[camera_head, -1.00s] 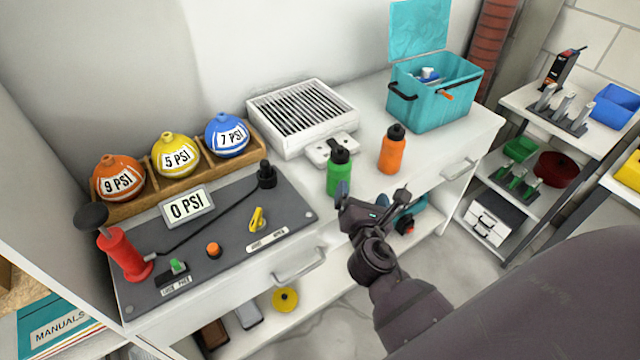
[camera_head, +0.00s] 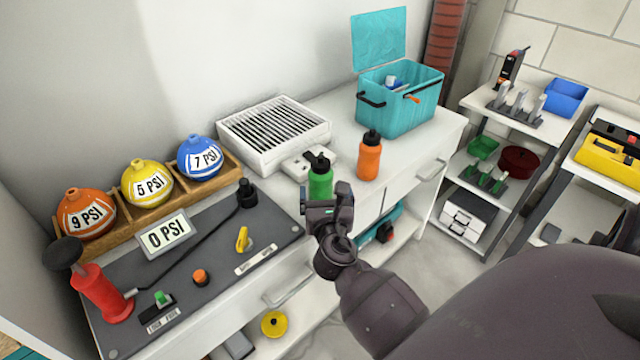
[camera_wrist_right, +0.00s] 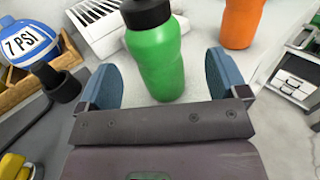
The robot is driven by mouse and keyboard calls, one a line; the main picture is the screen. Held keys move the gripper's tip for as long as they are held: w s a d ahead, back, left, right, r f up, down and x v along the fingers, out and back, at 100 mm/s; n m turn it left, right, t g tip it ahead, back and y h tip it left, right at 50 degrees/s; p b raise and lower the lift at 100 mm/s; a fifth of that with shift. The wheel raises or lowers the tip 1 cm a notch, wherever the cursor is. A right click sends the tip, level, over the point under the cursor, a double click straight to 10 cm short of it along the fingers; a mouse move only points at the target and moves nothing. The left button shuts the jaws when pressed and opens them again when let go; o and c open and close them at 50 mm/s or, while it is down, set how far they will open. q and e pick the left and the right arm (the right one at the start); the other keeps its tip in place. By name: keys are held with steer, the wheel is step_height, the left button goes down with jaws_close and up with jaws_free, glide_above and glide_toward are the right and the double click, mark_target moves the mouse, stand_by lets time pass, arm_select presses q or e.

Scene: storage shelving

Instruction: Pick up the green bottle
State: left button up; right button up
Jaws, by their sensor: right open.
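The green bottle (camera_head: 320,182) with a black cap stands upright on the white counter, its lower part hidden in the head view by my right gripper (camera_head: 325,192). In the right wrist view the green bottle (camera_wrist_right: 157,58) stands just beyond and between the two blue fingers of my right gripper (camera_wrist_right: 162,80). The fingers are apart with nothing held; I cannot tell that either touches the bottle. My left gripper does not show.
An orange bottle (camera_head: 369,158) stands to the right of the green one. A white grille box (camera_head: 275,132) and a teal cooler (camera_head: 402,98) are behind. A grey panel (camera_head: 215,275) with a pump and gauge lies to the left.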

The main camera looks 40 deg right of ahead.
mark_target(322, 186)
steer(key=shift+b+x, duration=0.35)
steer(key=shift+x, duration=2.25)
steer(key=shift+w+a+r, duration=0.1)
steer(key=shift+a+r, duration=0.05)
steer(key=c, duration=1.2)
